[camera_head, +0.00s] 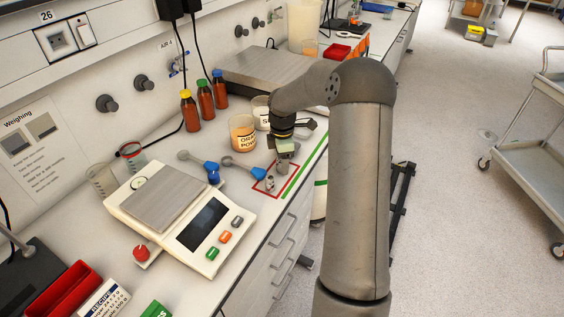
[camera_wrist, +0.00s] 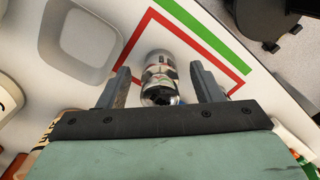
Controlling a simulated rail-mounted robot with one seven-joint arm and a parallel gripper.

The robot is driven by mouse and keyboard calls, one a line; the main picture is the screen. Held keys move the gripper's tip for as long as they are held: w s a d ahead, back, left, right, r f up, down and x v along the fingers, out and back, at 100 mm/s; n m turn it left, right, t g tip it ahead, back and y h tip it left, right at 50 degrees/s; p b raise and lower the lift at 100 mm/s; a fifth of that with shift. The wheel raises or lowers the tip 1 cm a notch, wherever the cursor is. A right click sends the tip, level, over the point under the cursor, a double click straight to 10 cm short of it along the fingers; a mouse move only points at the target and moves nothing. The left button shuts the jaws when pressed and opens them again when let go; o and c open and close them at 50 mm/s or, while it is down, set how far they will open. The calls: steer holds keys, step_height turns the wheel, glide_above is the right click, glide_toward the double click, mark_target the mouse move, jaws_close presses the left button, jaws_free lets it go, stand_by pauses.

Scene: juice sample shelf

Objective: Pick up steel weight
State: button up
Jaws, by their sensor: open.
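The steel weight (camera_wrist: 160,80) is a small shiny metal cylinder standing inside a red outlined square on the bench. In the wrist view it lies between the two fingers of my gripper (camera_wrist: 160,88), with a visible gap on each side. My gripper is open. In the head view the steel weight (camera_head: 269,184) shows near the bench's front edge, and my gripper (camera_head: 283,165) is just beyond it, partly hidden by my own arm. I cannot tell the exact height of the fingers.
A scale (camera_head: 195,235) with a steel plate stands left of the square. Blue-handled scoops (camera_head: 240,167) lie close by. A tub with orange powder (camera_head: 242,138) and bottles (camera_head: 205,100) stand behind. A grey scoop bowl (camera_wrist: 80,40) is near the gripper.

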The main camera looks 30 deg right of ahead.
jaws_close()
steer(key=shift+r, duration=0.2)
